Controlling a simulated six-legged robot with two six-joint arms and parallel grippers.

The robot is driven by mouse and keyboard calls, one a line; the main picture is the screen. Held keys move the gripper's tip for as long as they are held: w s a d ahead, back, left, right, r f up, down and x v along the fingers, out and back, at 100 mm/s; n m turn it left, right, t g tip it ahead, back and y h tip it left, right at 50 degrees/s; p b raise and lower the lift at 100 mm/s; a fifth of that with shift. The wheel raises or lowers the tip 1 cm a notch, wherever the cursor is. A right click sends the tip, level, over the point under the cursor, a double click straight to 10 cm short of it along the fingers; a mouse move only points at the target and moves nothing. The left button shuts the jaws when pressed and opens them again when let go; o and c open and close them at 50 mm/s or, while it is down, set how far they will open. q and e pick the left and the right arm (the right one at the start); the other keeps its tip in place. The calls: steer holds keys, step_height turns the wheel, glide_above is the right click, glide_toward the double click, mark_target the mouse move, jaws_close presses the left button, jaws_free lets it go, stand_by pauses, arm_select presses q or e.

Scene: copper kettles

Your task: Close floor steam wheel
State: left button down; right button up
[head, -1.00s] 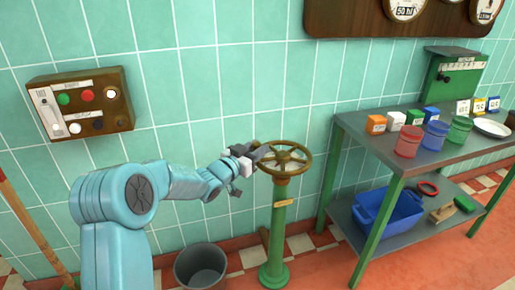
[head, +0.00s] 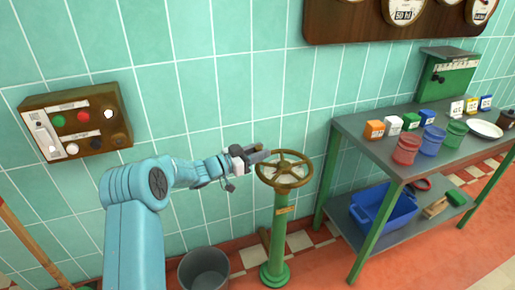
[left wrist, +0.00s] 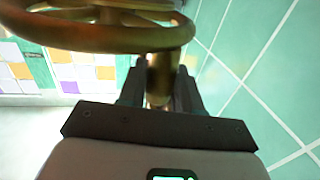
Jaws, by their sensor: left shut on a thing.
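The floor steam wheel (head: 290,181) is a brass spoked handwheel lying flat on top of a green floor post (head: 280,225). It also shows in the left wrist view, where its rim (left wrist: 95,36) crosses the upper left. My left gripper (head: 259,156) is at the wheel's far left edge. In the left wrist view its dark fingers (left wrist: 159,90) are shut on an upright brass handle (left wrist: 160,72) beside the rim. The fingertips are partly hidden in the head view. My right gripper is not in view.
A green table (head: 352,140) with coloured tins and boxes stands right of the post; a blue bin (head: 385,212) is on its lower shelf. A dark bucket (head: 204,268) stands on the floor left of the post. A button panel (head: 75,122) hangs on the tiled wall.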

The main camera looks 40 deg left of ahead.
arm_select(q)
steer(key=shift+a+r, duration=0.1)
stand_by(0.4)
steer(key=c, duration=1)
jaws_free()
steer(key=shift+w, duration=0.1)
steer(key=shift+o, duration=0.4)
steer(key=p+v, duration=0.2)
steer(key=v, duration=1.4)
